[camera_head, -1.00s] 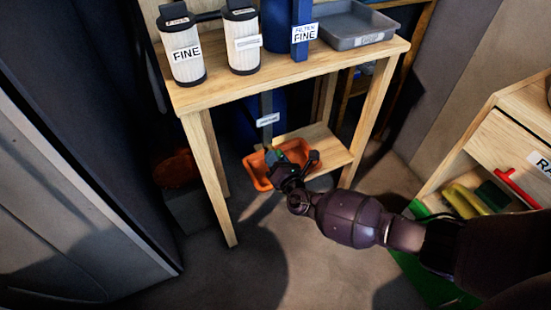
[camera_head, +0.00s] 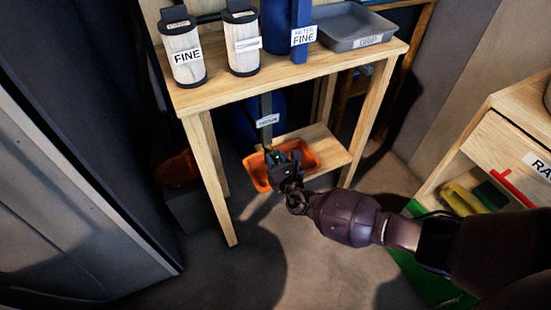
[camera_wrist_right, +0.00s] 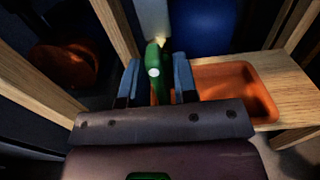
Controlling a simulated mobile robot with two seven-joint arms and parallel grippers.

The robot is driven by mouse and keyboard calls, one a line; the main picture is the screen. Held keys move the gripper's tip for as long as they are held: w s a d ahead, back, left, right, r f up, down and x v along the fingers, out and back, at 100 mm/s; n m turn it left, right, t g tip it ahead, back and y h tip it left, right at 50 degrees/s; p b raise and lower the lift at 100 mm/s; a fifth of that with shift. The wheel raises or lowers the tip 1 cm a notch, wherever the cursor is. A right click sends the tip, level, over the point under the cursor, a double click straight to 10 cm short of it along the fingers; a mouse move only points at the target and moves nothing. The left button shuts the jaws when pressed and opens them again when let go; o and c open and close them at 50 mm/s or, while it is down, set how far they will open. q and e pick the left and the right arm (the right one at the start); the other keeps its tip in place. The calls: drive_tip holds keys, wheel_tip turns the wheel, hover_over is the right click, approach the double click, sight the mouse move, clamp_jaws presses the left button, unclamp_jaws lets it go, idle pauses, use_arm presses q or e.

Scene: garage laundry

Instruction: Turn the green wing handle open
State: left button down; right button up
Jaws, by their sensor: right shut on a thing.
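The green wing handle (camera_wrist_right: 156,62) stands between the two blue fingertips of my right gripper (camera_wrist_right: 158,80) in the right wrist view. The right gripper is shut on it. In the head view my right gripper (camera_head: 283,157) is under the wooden bench, in front of the labelled upright strip (camera_head: 267,121). There the gripper hides most of the handle. My left gripper is not in view.
An orange tray (camera_head: 310,163) sits on the low shelf (camera_head: 335,152) close behind the gripper. Bench legs (camera_head: 218,190) stand on both sides. The benchtop (camera_head: 240,87) above carries filter canisters (camera_head: 184,57) and a grey tray (camera_head: 352,24). A drawer unit (camera_head: 500,140) stands at right.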

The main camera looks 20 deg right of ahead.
drive_tip(key=shift+f, duration=0.1)
idle(0.3)
drive_tip(key=o, duration=0.7)
drive_tip(key=shift+c, duration=0.2)
drive_tip(key=shift+s, duration=0.1)
drive_tip(key=shift+s, duration=0.15)
use_arm(q)
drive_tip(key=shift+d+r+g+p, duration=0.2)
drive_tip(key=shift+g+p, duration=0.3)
drive_tip(key=shift+p, duration=0.7)
use_arm(e)
drive_tip(key=s, duration=1)
drive_tip(key=shift+s+d, duration=0.15)
drive_tip(key=shift+s, duration=0.05)
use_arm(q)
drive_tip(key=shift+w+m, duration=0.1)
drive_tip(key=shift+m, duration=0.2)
